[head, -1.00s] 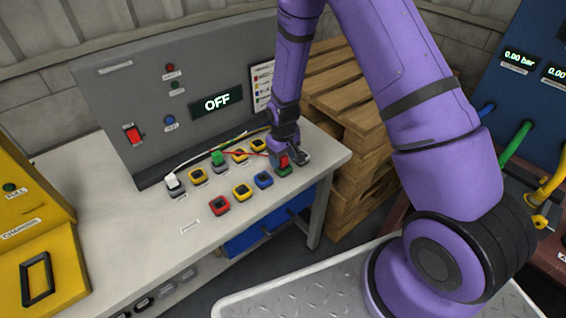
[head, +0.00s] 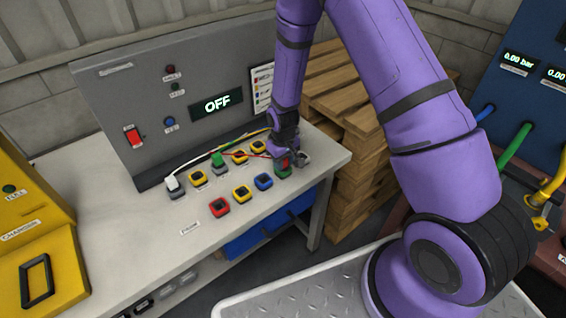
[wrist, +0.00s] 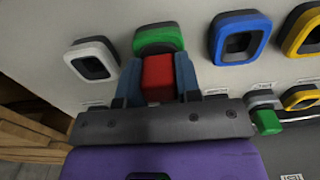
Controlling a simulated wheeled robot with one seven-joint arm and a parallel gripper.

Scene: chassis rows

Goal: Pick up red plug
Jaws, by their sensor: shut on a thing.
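The red plug (wrist: 158,78) sits between the two blue fingers of my gripper (wrist: 158,82) in the wrist view, and the fingers are shut on it. It lies against or just in front of the green-rimmed socket (wrist: 158,38); I cannot tell whether it is seated there. In the head view my gripper (head: 288,160) is low over the right end of the bench, and a bit of the red plug (head: 283,161) shows at the green socket (head: 283,173). A red cable (head: 256,154) runs left from there.
A blue socket (head: 264,181), yellow sockets (head: 241,193) and a red socket (head: 219,207) lie close left. A green plug (head: 217,159) and a white plug (head: 172,182) stand in the back row. The grey panel (head: 140,90) reading OFF rises behind. Wooden pallets (head: 350,110) stand right.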

